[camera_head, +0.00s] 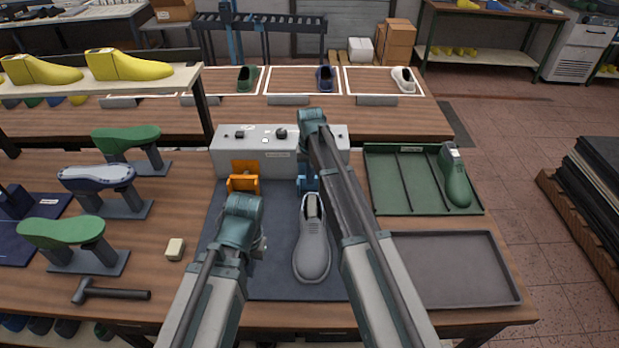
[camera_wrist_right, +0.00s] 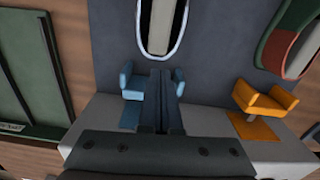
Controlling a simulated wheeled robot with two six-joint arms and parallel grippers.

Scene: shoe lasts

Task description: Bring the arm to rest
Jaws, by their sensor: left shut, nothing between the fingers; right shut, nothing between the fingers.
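My right arm (camera_head: 345,200) reaches over the mat toward the grey machine box (camera_head: 255,143); its fingers are hidden in the head view. In the right wrist view the right gripper (camera_wrist_right: 162,75) is shut and empty, between the two jaws of a blue clamp (camera_wrist_right: 130,84). I cannot tell whether it touches them. My left gripper (camera_head: 262,244) is shut and empty above the dark mat, left of a grey shoe (camera_head: 313,252). The shoe lies on the mat; its opening edge also shows in the right wrist view (camera_wrist_right: 141,30).
An orange clamp (camera_head: 243,184) stands beside the blue one. A green tray (camera_head: 400,195) holding a green last (camera_head: 455,180) and an empty grey tray (camera_head: 455,270) lie right.

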